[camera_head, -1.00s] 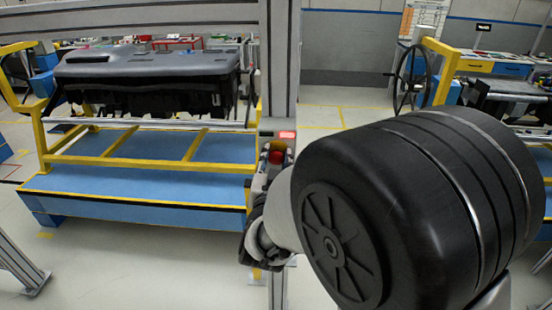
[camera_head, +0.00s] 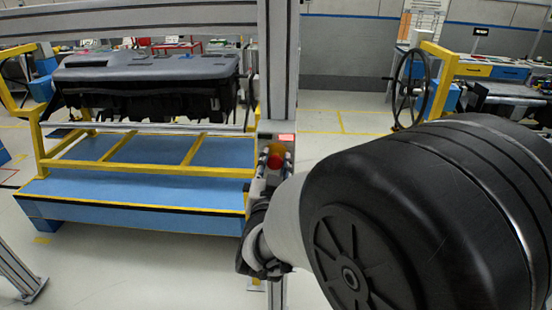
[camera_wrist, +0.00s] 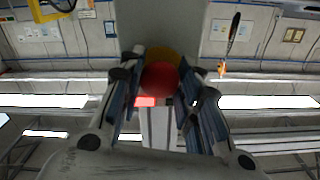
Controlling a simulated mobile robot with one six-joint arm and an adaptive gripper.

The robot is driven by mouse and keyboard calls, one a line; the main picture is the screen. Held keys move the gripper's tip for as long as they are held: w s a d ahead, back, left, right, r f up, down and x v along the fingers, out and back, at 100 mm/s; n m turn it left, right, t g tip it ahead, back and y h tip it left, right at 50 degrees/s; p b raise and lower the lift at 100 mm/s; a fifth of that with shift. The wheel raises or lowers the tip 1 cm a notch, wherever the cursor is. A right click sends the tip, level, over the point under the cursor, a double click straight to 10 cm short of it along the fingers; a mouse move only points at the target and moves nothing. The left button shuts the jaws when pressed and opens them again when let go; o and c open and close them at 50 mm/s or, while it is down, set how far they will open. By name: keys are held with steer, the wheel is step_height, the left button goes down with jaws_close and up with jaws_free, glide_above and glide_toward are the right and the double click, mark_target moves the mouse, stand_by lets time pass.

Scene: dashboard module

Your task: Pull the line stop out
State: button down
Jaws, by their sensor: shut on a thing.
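The line stop is a red round button on a yellow base, mounted on a grey post. In the head view the red button (camera_head: 275,161) sits just below a lit red panel (camera_head: 287,137). In the wrist view the red button (camera_wrist: 160,81) lies between my two fingers, with part of the yellow base (camera_wrist: 166,56) behind it. My gripper (camera_head: 273,172) is shut on the red button, one finger on each side; it also shows in the wrist view (camera_wrist: 158,92). My black and grey arm hides much of the lower right.
The grey post (camera_head: 277,60) rises right behind the button. A black dashboard module (camera_head: 145,80) rests on a yellow frame (camera_head: 120,168) over a blue platform (camera_head: 140,215) at left. A black wheel (camera_head: 410,85) stands at right. Open floor shows between.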

steer(key=c, duration=1.5)
jaws_free()
steer(key=shift+s+f, duration=0.1)
steer(key=shift+s, duration=0.05)
steer(key=shift+c, duration=0.2)
steer(key=shift+o, duration=0.6)
steer(key=shift+s, duration=0.1)
steer(key=shift+o, duration=1.3)
steer(key=s, duration=0.7)
steer(key=shift+s, duration=0.25)
steer(key=shift+a, duration=0.1)
